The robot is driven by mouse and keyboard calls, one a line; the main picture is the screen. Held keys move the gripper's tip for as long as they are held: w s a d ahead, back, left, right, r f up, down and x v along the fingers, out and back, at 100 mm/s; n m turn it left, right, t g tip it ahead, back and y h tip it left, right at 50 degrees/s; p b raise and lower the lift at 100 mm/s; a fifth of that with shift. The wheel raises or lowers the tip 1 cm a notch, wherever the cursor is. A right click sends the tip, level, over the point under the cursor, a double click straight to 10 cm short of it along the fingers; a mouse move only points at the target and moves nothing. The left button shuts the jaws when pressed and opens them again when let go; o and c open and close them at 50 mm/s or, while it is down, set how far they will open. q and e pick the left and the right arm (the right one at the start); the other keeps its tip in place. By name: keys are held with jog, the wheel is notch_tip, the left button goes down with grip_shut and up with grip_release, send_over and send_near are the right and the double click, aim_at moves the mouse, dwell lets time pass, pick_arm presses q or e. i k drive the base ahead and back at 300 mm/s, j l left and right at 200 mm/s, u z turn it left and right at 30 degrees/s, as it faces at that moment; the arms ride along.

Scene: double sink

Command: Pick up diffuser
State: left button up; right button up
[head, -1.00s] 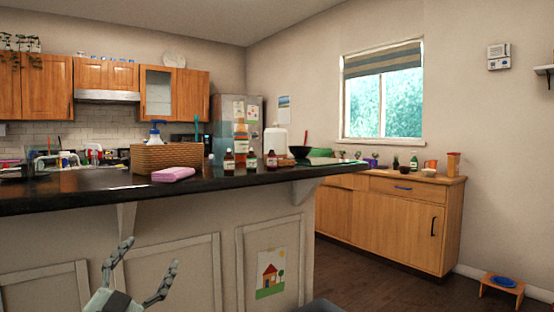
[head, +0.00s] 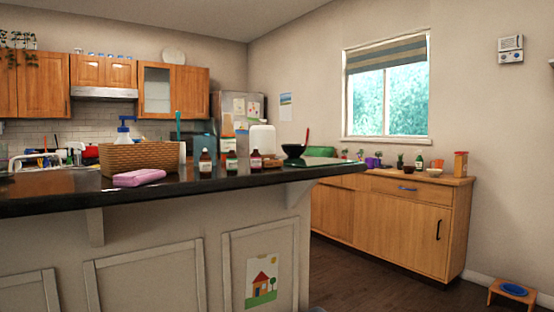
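No thing in the head view is plainly a diffuser. Small dark brown bottles with pale labels stand upright on the black island counter (head: 60,190): one left (head: 205,163), one in the middle (head: 231,161) and one right (head: 255,160). They are too small for me to tell whether one is the diffuser. Neither of my grippers is in view.
A wicker basket (head: 140,157), a pink package (head: 139,178) and a dark bowl (head: 294,151) stand on the island. A wooden sideboard (head: 405,220) with pots and small items is under the window. A low stool (head: 512,291) is at right. Floor between is clear.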

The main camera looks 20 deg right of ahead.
aim_at(265, 144)
jog(key=i+l, duration=0.15)
jog(key=l, duration=0.2)
jog(key=i+l, duration=0.35)
jog(key=l, duration=0.3)
jog(key=z, duration=0.05)
